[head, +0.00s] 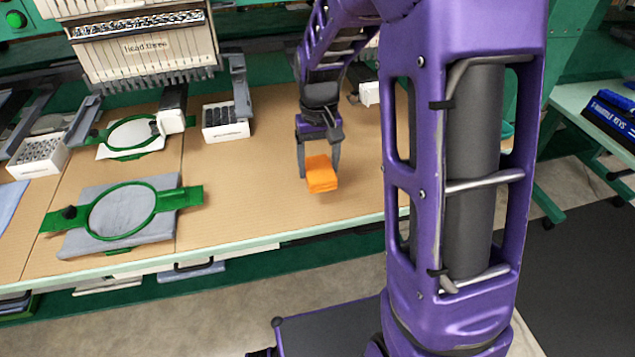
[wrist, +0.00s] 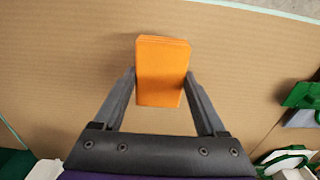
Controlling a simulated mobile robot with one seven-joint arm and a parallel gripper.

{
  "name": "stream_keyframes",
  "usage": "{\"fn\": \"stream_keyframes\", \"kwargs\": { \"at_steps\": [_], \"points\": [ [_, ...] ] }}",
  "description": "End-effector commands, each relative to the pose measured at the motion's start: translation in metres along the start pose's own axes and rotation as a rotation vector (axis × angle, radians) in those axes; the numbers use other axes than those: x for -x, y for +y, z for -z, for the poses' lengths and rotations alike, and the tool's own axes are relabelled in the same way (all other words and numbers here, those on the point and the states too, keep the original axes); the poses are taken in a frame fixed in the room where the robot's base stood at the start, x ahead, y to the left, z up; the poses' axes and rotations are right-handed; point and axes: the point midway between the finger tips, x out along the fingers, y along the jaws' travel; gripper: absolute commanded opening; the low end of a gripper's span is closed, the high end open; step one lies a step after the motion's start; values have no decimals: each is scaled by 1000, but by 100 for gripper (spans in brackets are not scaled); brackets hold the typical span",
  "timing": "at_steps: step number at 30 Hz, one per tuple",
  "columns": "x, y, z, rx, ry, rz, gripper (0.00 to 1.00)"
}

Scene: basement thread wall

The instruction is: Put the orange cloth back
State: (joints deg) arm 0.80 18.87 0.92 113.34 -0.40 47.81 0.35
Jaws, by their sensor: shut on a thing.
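The orange cloth (head: 321,176) is a small folded block over the brown table top. It also shows in the wrist view (wrist: 162,72), between the two dark fingers. My gripper (head: 319,168) points down and is shut on the cloth, with a finger at each side of it; the same grip shows in the wrist view (wrist: 161,85). A faint shadow lies near the cloth in the head view. I cannot tell whether the cloth touches the table or is held just above it.
Brown table (head: 265,205) is bare around the cloth. Grey fabric in a green hoop (head: 122,211) lies left. White box of dark spools (head: 225,122) and white spool box (head: 38,157) stand behind. The embroidery machine head (head: 145,45) overhangs the back. My arm hides the table's right part.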

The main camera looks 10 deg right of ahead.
Motion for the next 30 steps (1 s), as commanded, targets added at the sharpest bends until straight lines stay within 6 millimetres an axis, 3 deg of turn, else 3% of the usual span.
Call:
{"fn": "stream_keyframes", "kwargs": {
  "at_steps": [12,23,24,28,30],
  "points": [
    [-45,0,0,0,-1,0,22],
    [-49,0,0,0,0,0,22],
    [-48,0,0,0,1,0,77],
    [-48,0,0,0,0,0,100],
    [-48,0,0,0,0,0,100]
  ]
}}
